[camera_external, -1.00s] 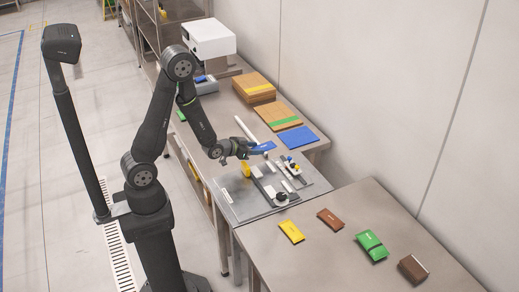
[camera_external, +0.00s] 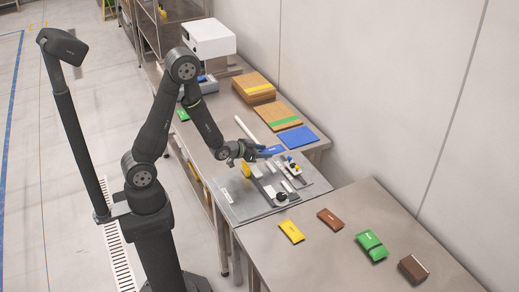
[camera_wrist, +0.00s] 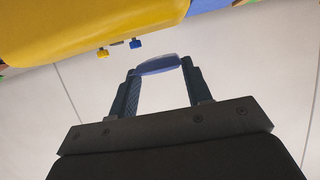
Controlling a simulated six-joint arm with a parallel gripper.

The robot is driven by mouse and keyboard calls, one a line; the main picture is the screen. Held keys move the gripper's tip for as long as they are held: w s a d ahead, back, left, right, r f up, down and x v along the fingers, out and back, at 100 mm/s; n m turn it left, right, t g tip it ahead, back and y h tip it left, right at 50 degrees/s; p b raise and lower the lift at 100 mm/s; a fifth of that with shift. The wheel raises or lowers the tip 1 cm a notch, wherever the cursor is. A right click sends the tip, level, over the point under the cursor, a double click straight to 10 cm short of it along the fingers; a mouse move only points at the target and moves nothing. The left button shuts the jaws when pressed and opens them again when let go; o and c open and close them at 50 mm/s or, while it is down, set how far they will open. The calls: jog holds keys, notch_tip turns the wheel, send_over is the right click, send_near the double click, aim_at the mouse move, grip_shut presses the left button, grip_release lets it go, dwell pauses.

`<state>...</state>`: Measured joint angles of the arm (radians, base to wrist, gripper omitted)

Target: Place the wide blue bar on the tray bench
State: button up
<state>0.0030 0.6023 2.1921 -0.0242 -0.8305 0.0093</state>
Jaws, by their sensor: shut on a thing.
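My gripper (camera_external: 253,150) is shut on the wide blue bar (camera_external: 271,151) and holds it above the grey fixture plate. In the wrist view my gripper (camera_wrist: 161,82) has the bar (camera_wrist: 158,65) across its two fingertips, seen nearly edge-on. The long metal bench (camera_external: 258,131) runs from the back to the fixture. A flat blue panel (camera_external: 297,138) lies on it, just beyond the bar. I cannot tell from the pictures which surface is the tray bench.
The fixture plate (camera_external: 240,207) carries a yellow part (camera_external: 246,170) and several small fittings close to my gripper. The front bench (camera_external: 330,262) holds yellow, brown and green packets, with bare metal between them. Cardboard stacks (camera_external: 254,87) stand farther back. A wall borders the right.

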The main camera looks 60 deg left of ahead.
jog(key=s+a+r+n+g+y, duration=0.1)
jog(key=s+a+n+g+y, duration=0.1)
jog(key=s+a+n+y, duration=0.45)
jog(key=s+a+r+n+g+y, duration=0.1)
jog(key=s+a+n+g+y, duration=0.2)
jog(key=s, duration=0.6)
jog(key=shift+m+t, duration=0.35)
jog(key=shift+t, duration=0.05)
jog(key=a+f, duration=0.2)
jog(key=a, duration=0.2)
jog(key=a+f, duration=0.2)
jog(key=a, duration=0.2)
jog(key=a+f, duration=0.3)
jog(key=a, duration=0.2)
jog(key=shift+s+f, duration=0.1)
jog(key=shift+s, duration=0.1)
jog(key=shift+f, duration=2)
jog(key=shift+f, duration=0.1)
jog(key=o, duration=1.1)
jog(key=shift+c, duration=0.2)
